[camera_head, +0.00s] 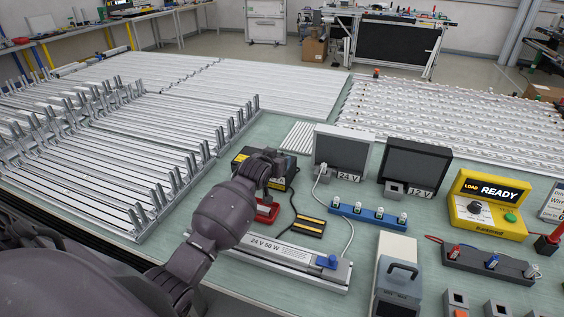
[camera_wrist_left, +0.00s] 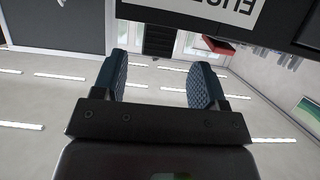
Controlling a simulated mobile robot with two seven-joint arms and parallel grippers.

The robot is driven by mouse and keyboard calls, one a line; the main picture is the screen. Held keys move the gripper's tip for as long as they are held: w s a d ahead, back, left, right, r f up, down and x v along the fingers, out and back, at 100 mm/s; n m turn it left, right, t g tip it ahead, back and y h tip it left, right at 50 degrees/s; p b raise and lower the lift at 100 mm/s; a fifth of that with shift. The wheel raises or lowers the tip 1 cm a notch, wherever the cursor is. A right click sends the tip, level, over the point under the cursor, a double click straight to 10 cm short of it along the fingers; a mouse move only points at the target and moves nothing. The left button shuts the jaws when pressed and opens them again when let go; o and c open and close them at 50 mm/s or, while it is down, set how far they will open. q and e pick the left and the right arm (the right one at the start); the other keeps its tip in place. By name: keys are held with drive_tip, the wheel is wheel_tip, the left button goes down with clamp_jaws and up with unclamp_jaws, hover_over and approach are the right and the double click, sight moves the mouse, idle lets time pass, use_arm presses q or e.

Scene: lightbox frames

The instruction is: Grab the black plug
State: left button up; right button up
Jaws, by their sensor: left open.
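My left gripper (camera_head: 272,160) hangs over the black and yellow box (camera_head: 284,178), behind the red tray (camera_head: 268,211). In the left wrist view my left gripper (camera_wrist_left: 158,84) is open, with nothing between its blue-grey fingers. A thin black cord (camera_head: 293,203) runs from near the black box toward a flat black piece with yellow strips (camera_head: 309,226). I cannot clearly make out a black plug; my arm and gripper cover part of this area. My right gripper is not in view.
A 24 V panel (camera_head: 342,150) and a 12 V panel (camera_head: 414,165) stand behind a blue socket strip (camera_head: 368,213). A long 24 V 50 W lamp bar (camera_head: 290,268) lies in front. The yellow READY tester (camera_head: 487,205) is right. Metal frames (camera_head: 120,130) fill the left.

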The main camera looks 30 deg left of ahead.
sight(281, 155)
use_arm(q)
drive_tip(key=w, duration=0.4)
drive_tip(key=shift+a+f, duration=0.3)
drive_tip(key=shift+w+a+f, duration=0.15)
drive_tip(key=shift+w+f, duration=0.1)
drive_tip(key=shift+w, duration=0.25)
drive_tip(key=shift+c, duration=0.3)
drive_tip(key=c, duration=1)
